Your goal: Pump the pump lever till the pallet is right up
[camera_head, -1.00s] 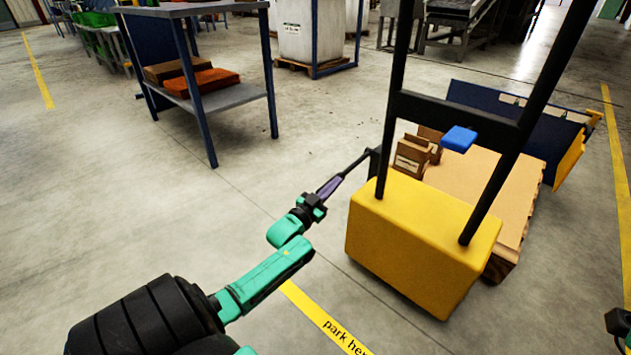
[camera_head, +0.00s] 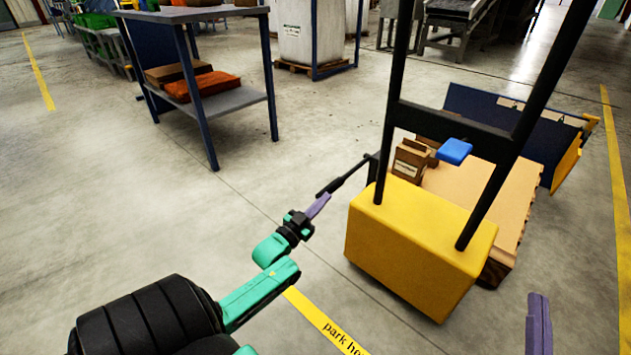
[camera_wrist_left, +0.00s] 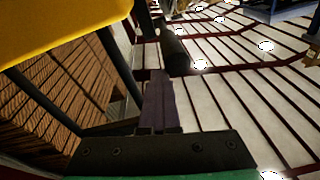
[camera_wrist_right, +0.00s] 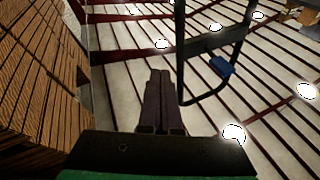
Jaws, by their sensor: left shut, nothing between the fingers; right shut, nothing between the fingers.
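The pump lever (camera_head: 347,178) is a dark bar slanting down-left from the left side of the yellow lift truck body (camera_head: 420,250). My left gripper (camera_head: 325,198) is shut and empty, its purple fingertips close to the lever's free end. In the left wrist view the dark lever grip (camera_wrist_left: 175,50) lies just beyond the fingers (camera_wrist_left: 160,80); I cannot tell if they touch. The pallet (camera_head: 497,272) is behind the yellow body, mostly hidden under a tan load; its height is hard to judge. My right gripper (camera_head: 538,296) is shut and empty, in front of the truck at lower right.
The truck's black upright frame (camera_head: 515,140) stands over the yellow body, with a blue block (camera_head: 455,150) by it. Small cartons (camera_head: 410,160) sit on the load. A dark blue panel (camera_head: 510,125) stands behind. A shelf table (camera_head: 230,97) is at left; floor between is clear.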

